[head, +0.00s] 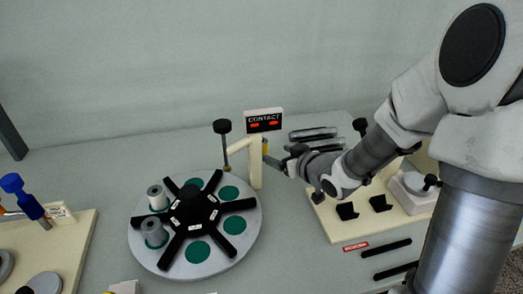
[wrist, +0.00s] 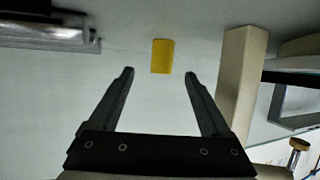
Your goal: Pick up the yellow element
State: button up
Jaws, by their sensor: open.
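The yellow element (wrist: 162,56) is a small yellow block in the wrist view. It lies ahead of my gripper (wrist: 160,76), roughly centred between the two fingertips and a little beyond them. The fingers are open, with nothing between them. In the head view a small bit of the yellow element (head: 265,146) shows beside the cream post; most of it is hidden. My gripper (head: 280,163) is near that post, on its right side in the head view.
A cream post (head: 255,165) with a CONTACT display (head: 263,120) stands close by; it also rises at the right in the wrist view (wrist: 242,75). A round turntable (head: 245,237) with black arms and grey spools is at the left. A cream board (head: 333,222) with black holders lies right.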

aim_at(265, 147)
jog(key=x, duration=0.2)
jog(key=b+x, duration=0.1)
jog(key=x, duration=0.3)
jog(key=shift+w+a+r+b, duration=0.25)
jog(key=shift+a+b, duration=0.05)
jog(key=shift+a, duration=0.05)
grip_shut()
